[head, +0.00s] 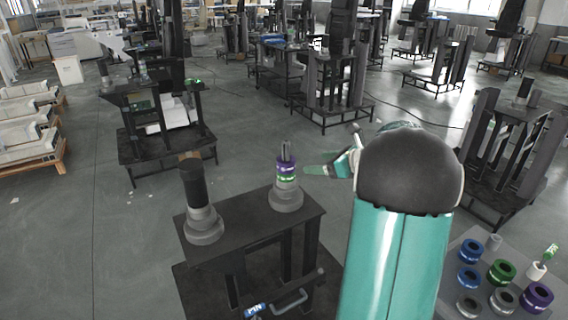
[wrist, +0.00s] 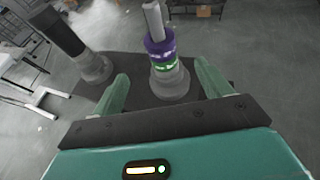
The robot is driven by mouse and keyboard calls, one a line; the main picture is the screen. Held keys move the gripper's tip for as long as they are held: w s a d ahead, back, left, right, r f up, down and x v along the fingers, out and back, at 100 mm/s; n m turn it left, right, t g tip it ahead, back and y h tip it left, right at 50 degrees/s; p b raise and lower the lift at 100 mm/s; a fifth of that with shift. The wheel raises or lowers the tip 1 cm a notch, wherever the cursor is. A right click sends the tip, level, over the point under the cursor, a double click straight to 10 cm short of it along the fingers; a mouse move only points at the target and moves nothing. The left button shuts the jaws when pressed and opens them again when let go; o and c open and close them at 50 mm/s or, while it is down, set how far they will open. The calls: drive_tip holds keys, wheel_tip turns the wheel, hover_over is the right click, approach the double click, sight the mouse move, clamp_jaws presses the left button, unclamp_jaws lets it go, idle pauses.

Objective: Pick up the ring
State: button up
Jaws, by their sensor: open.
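A purple ring (head: 286,168) and a green ring (head: 286,179) sit stacked on a light grey column (head: 286,196) on a dark stand. In the wrist view the purple ring (wrist: 160,46) is above the green ring (wrist: 163,64), with a pale peg rising from them. My gripper (wrist: 162,82) is open and empty. In the wrist view its two green fingers lie on either side of the column, with space around it. In the head view my gripper (head: 318,170) is just right of the rings; my arm hides part of it.
A second column with a black top (head: 192,190) stands left on the same stand (head: 250,225). A grey table (head: 462,252) at lower right holds several blue, green, purple and grey rings. Other stands fill the background; the floor at left is fairly clear.

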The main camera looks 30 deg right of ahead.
sight(290, 162)
drive_tip(key=x, duration=0.8)
drive_tip(key=shift+w+f, duration=0.1)
drive_tip(key=shift+w, duration=0.25)
drive_tip(key=x, duration=0.5)
drive_tip(key=shift+w+a, duration=0.1)
drive_tip(key=shift+c, duration=0.3)
drive_tip(key=c, duration=1.1)
drive_tip(key=shift+r, duration=0.2)
drive_tip(key=shift+c, duration=0.2)
wheel_tip(290, 162, up, 12)
drive_tip(key=shift+r, duration=0.1)
drive_tip(key=s+d, duration=0.3)
drive_tip(key=s, duration=0.5)
drive_tip(key=s+d, duration=0.3)
drive_tip(key=s, duration=0.6)
drive_tip(key=shift+f, duration=0.25)
